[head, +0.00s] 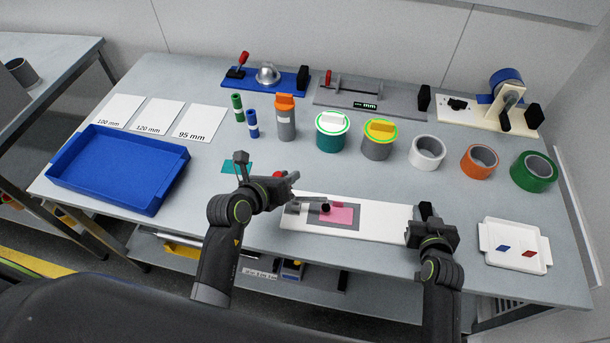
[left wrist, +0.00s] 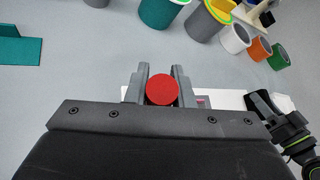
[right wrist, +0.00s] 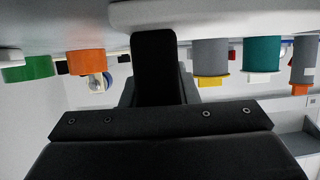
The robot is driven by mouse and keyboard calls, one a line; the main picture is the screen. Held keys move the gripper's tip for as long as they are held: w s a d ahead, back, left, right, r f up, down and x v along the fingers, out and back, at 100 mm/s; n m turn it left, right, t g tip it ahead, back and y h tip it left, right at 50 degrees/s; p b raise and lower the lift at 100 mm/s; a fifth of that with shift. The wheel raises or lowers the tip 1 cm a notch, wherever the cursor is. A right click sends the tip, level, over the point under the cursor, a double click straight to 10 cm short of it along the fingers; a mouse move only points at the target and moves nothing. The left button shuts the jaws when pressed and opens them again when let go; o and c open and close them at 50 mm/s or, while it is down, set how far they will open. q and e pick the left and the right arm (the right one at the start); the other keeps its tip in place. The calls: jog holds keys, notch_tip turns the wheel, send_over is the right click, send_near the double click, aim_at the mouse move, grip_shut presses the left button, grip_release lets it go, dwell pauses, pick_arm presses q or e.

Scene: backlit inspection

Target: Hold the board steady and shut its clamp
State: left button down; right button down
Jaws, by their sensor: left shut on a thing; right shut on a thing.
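The white board (head: 380,222) lies on the table's front half. It carries a grey plate with a pink piece (head: 343,216) on it. The clamp (head: 307,206) is at the board's left end; its black tip is over the pink piece, but I cannot tell whether it touches. My left gripper (head: 288,179) is shut on the clamp's red knob (left wrist: 162,91), seen end-on between the fingers in the left wrist view. My right gripper (head: 425,221) is shut on the black block (right wrist: 154,66) at the board's right end. The fingers partly hide both grips.
A blue tray (head: 101,181) is at the left and a small white tray (head: 514,250) at the right. Behind the board stand several cans and tape rolls, including an orange one (head: 479,161). Other fixtures line the back edge. The table between board and cans is mostly clear.

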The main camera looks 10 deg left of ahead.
pick_arm(q)
jog(key=shift+f, duration=0.1)
jog(key=c, duration=1.3)
grip_release()
jog(key=shift+o, duration=0.2)
jog(key=shift+s, duration=0.1)
jog(key=v, duration=1.2)
jog(key=shift+c, duration=0.2)
